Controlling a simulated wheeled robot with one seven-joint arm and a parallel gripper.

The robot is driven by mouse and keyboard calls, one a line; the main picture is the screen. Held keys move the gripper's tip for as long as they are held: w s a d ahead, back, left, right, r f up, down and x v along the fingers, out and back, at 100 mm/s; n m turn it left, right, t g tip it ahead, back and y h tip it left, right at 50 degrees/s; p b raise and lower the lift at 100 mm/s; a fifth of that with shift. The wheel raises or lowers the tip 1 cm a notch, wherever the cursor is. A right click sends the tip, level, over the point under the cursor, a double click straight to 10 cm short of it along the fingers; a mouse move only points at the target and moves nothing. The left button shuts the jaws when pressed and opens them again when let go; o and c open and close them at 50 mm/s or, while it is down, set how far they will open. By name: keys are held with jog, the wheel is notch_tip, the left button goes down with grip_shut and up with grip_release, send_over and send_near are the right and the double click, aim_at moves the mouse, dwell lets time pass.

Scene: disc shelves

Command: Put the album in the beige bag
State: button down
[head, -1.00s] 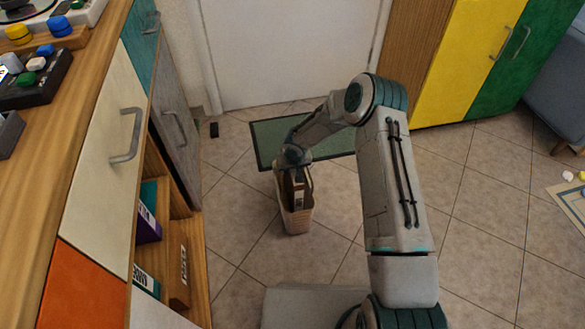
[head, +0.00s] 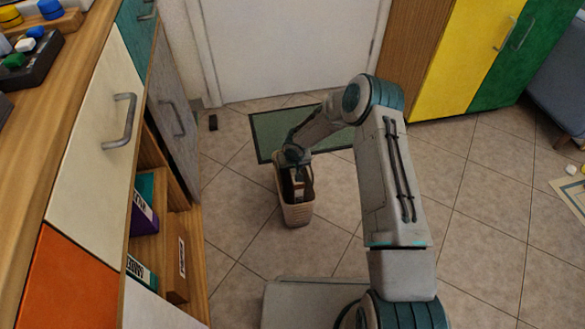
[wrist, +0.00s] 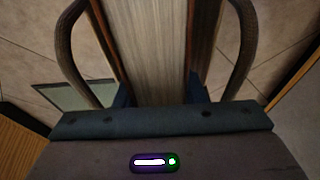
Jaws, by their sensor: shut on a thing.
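The beige bag (head: 297,214) stands on the tiled floor, open at the top. The album (head: 300,190), a dark brown block with a pale edge, is upright at the bag's mouth. Its lower part is hidden behind the bag's front wall, so I cannot tell whether it touches the bottom. My gripper (head: 294,168) is directly above the bag and shut on the album's upper part. In the wrist view the album (wrist: 158,45) runs away from the gripper, its pale edge flanked by brown sides. Curved dark bars pass on both sides of it.
A green mat (head: 270,137) lies behind the bag, before a white door (head: 280,45). A wooden shelf unit (head: 178,260) with several albums or boxes stands at the left. Yellow and green cabinets (head: 470,55) stand at the back right. The floor right of the bag is clear.

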jog(key=shift+f, duration=0.15)
jog(key=c, duration=0.9)
grip_release()
